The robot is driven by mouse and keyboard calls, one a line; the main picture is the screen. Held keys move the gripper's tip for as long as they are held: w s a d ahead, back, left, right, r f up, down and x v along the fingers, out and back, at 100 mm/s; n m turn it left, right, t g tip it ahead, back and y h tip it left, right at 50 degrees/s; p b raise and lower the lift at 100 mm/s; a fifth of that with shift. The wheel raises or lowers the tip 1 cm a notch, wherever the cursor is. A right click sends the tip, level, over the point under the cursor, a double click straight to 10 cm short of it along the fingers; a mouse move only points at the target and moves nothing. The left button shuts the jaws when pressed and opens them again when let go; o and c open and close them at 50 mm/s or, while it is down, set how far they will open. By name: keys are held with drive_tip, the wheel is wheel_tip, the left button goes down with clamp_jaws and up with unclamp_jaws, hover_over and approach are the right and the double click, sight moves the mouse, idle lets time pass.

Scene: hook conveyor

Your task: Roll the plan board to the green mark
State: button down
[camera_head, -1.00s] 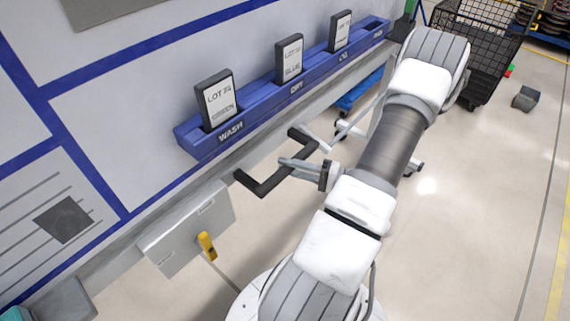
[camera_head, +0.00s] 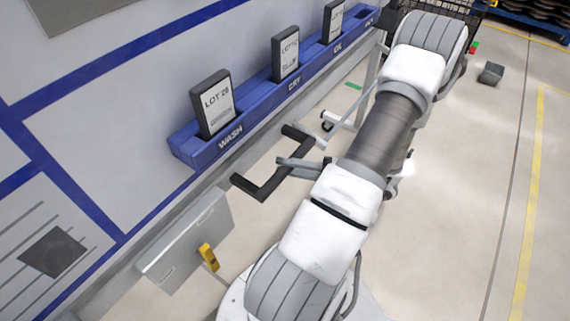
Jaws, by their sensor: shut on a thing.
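The plan board (camera_head: 110,130) is a large white panel with blue lines, filling the left of the view. Its blue card ledge (camera_head: 190,153) holds several dark-framed lot cards. A black U-shaped handle (camera_head: 262,188) sticks out from the board's lower edge. My gripper (camera_head: 293,163) is shut on this handle; my wrist partly hides the grip. A short green strip (camera_head: 354,86), which looks like the green mark, lies on the floor beyond the handle, near the board's wheeled foot (camera_head: 335,122).
A yellow-handled lever (camera_head: 208,257) on a grey box (camera_head: 185,245) sits below the board, close to my base. A grey block (camera_head: 490,73) lies on the floor at the upper right. A black wire basket (camera_head: 462,10) stands at the top. The floor at right is clear around a yellow line (camera_head: 530,220).

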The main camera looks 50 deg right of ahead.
idle(0.3)
drive_tip(key=c, duration=0.7)
unclamp_jaws()
drive_tip(key=p+v, duration=0.3)
drive_tip(key=v, duration=1.4)
drive_tip(key=shift+s, duration=0.25)
